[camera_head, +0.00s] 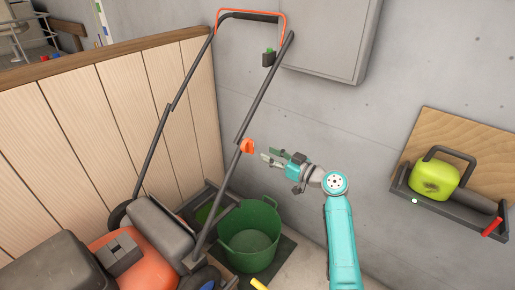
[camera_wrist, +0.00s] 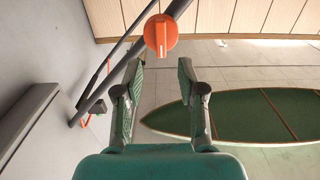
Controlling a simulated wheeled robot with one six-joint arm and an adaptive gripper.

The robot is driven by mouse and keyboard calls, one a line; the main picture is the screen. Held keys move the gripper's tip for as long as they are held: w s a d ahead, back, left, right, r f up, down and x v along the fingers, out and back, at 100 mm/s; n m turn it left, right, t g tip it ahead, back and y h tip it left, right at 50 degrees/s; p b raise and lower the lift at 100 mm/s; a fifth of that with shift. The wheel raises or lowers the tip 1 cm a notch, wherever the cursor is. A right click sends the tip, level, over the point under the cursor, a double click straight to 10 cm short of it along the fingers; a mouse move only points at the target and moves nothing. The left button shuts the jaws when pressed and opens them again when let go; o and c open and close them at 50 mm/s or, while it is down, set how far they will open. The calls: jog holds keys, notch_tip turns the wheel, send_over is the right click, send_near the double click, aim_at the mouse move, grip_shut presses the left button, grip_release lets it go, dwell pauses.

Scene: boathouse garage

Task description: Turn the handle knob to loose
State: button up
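The handle knob (camera_head: 247,146) is orange and sits on the dark tube handle (camera_head: 262,95) of the lawn mower. In the wrist view the knob (camera_wrist: 160,36) is round with a raised grip bar that stands about upright in the picture. My gripper (camera_head: 268,157) is to the right of the knob in the head view, pointing at it. In the wrist view my gripper (camera_wrist: 161,75) is open and empty, with the knob ahead of and between the fingertips, seemingly apart from them. The orange mower body (camera_head: 135,262) is at the lower left.
A green bucket (camera_head: 250,238) stands below my gripper. A wooden partition (camera_head: 110,130) is left of the mower. A grey wall cabinet (camera_head: 330,35) is above. A shelf (camera_head: 440,203) with a yellow-green can (camera_head: 433,180) is at right. The wrist view shows a green boat (camera_wrist: 250,115).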

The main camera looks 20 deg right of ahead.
aim_at(253, 147)
jog(key=x, duration=0.6)
jog(key=shift+w+a, duration=0.2)
jog(key=shift+a, duration=0.05)
grip_shut()
